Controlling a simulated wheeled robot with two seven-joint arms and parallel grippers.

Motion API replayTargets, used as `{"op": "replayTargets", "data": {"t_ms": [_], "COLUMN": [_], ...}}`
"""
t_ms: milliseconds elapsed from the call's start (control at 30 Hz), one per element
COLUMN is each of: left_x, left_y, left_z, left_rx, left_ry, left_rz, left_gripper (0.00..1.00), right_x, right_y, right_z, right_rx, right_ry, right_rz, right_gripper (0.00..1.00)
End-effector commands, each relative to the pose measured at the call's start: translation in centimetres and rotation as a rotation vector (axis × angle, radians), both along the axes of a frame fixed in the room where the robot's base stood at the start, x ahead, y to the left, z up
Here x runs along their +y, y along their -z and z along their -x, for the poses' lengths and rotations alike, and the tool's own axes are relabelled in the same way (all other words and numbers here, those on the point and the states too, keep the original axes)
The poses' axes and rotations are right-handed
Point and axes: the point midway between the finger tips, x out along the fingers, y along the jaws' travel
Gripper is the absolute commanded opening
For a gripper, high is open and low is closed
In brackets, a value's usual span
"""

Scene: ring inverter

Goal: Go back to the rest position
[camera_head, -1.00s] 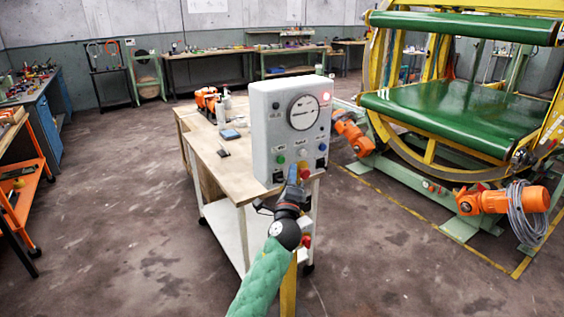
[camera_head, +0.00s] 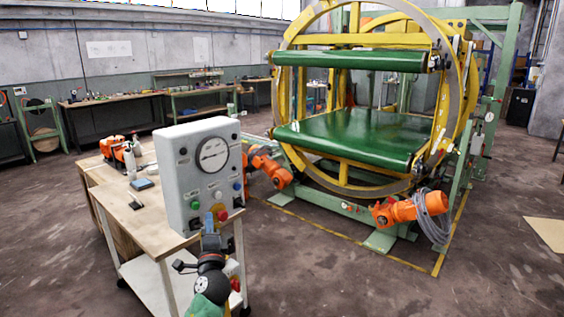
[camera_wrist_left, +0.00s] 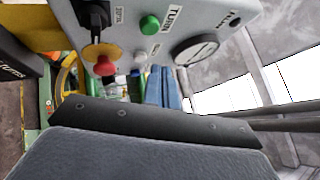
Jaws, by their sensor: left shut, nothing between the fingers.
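My left gripper (camera_head: 209,226) is in front of the lower part of the grey control box (camera_head: 184,170). Its blue fingers are shut and empty; they also show in the left wrist view (camera_wrist_left: 164,88). In the head view the fingers overlap the box's lower edge, and I cannot tell whether they touch it. The box carries a round dial (camera_head: 212,154), a green button (camera_head: 194,205), a blue button (camera_head: 237,186) and a red knob on yellow (camera_head: 222,214). The red knob also shows in the left wrist view (camera_wrist_left: 104,66). My right gripper is not in view.
The box stands at a wooden-topped table (camera_head: 113,197) holding orange tools (camera_head: 114,147) and a bottle. The ring inverter (camera_head: 365,95), with green platforms, stands behind to the right. Yellow lines mark the floor around it.

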Motion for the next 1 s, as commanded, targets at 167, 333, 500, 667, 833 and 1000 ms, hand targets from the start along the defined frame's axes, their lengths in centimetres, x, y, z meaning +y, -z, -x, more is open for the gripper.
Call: {"op": "replayTargets", "data": {"t_ms": [167,333,500,667,833,1000], "left_x": [1.6,2.2,1.3,-0.7,-2.9,-4.9], "left_y": [2.7,6.8,13.5,22.7,31.7,39.7], "left_z": [-0.5,-1.1,-0.8,2.3,7.5,14.2], "left_rx": [0.045,0.121,0.259,0.449,0.642,0.827], "left_ry": [0.022,0.036,0.019,-0.059,-0.162,-0.266], "left_rz": [0.320,0.665,1.053,1.343,1.532,1.639], "left_gripper": [0.00,0.00,0.00,0.00,0.00,0.00], "right_x": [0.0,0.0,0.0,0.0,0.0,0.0], "right_y": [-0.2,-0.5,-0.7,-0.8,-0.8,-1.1], "right_z": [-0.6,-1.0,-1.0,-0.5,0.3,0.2], "right_rx": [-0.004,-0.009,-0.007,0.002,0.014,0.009], "right_ry": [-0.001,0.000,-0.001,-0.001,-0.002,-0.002], "right_rz": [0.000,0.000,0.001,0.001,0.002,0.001], "right_gripper": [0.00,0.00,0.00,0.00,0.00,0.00]}}
